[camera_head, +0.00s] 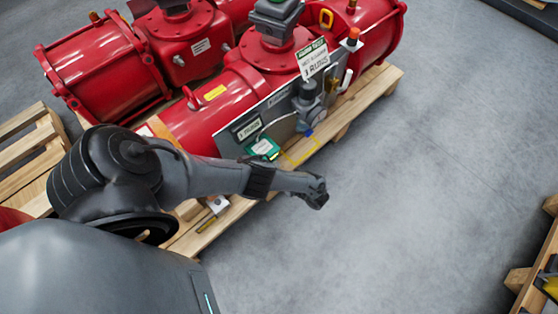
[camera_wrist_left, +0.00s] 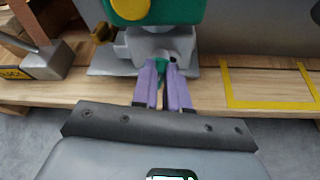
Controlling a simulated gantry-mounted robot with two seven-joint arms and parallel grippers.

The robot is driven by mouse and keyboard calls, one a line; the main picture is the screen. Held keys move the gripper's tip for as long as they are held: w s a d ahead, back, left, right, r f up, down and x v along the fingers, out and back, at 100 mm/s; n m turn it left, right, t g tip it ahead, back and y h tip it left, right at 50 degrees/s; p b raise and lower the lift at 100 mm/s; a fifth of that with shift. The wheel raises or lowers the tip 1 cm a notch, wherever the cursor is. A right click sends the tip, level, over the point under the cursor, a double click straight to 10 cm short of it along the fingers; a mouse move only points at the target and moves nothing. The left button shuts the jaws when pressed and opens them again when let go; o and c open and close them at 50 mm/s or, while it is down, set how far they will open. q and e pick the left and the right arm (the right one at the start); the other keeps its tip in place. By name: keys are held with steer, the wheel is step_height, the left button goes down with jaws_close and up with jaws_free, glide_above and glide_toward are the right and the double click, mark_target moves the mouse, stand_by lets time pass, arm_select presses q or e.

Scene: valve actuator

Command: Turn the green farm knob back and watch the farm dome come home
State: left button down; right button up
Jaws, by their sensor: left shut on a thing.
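In the left wrist view, my left gripper (camera_wrist_left: 164,72) has its two purple fingers closed on a small green piece (camera_wrist_left: 162,66), which I take for the green knob. The fingers hide most of it. The piece sits at the front of a grey fitting (camera_wrist_left: 160,45), under a green housing (camera_wrist_left: 165,12) with a yellow round part (camera_wrist_left: 129,9). In the head view a green box (camera_head: 263,148) shows low on the grey panel. No dome can be made out. My right gripper is not in view.
Red actuator cylinders (camera_head: 205,103) lie on a wooden pallet (camera_head: 378,90). A yellow outlined square (camera_head: 301,151) marks its deck beside the green box. A grey block (camera_wrist_left: 45,62) stands left of the fitting. Open grey floor lies to the right.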

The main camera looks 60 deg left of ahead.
arm_select(q)
steer(key=shift+w+a+f+m+g+b, duration=0.1)
steer(key=shift+w+m+g+b, duration=0.1)
steer(key=shift+m+g+b, duration=0.45)
steer(key=shift+w+f+m+g+b, duration=0.1)
steer(key=shift+w+m+g+b, duration=0.15)
steer(key=shift+m+b, duration=0.65)
steer(key=c, duration=1.1)
jaws_free()
steer(key=shift+c, duration=0.2)
